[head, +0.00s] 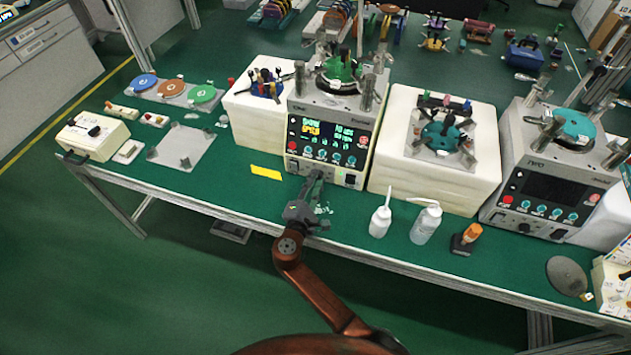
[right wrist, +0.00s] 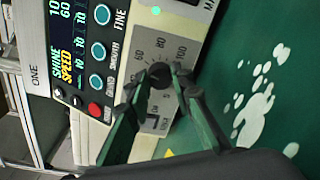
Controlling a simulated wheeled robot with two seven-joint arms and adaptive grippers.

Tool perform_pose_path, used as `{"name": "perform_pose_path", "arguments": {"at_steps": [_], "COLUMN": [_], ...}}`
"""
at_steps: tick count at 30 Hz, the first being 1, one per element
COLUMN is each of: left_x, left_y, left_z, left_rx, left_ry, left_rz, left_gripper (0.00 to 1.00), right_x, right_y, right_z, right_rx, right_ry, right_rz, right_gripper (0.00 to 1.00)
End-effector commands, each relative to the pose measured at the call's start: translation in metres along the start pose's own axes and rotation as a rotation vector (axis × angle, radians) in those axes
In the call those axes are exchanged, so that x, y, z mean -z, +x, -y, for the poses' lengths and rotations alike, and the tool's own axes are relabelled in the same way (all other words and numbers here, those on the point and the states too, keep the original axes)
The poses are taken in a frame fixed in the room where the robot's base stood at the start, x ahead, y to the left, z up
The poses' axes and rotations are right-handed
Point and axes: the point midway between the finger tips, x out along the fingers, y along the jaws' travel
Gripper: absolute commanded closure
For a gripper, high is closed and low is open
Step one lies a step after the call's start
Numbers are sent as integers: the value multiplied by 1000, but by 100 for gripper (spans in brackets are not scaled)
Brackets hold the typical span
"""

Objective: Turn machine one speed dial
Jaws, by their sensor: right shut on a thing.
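Machine one (head: 325,125) is a grey-white unit with a lit screen of white, yellow and green text and a row of teal buttons below it. In the right wrist view its label reads ONE, and its dark round speed dial (right wrist: 160,72) sits on a grey scale plate marked 40, 60, 80 and 100. My right gripper (head: 315,178) reaches the lower front panel. In the right wrist view its two fingers (right wrist: 158,85) are shut on the dial, one on each side. The fingers hide part of the dial and scale. My left gripper is not in view.
A yellow strip (head: 266,173) lies left of my gripper. Two white bottles (head: 380,222) (head: 426,224) stand to the right, beside a small orange-topped item (head: 467,238). Machine two (head: 545,185) stands further right with a dark screen. The green bench's front edge runs below.

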Motion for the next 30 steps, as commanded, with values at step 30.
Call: {"name": "perform_pose_path", "arguments": {"at_steps": [30], "left_x": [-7], "left_y": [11], "left_z": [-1], "left_rx": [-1], "left_ry": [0], "left_rz": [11], "left_gripper": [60], "right_x": [0], "right_y": [0], "right_z": [3], "right_rx": [-4], "right_ry": [202], "right_rz": [-8], "right_gripper": [76]}}
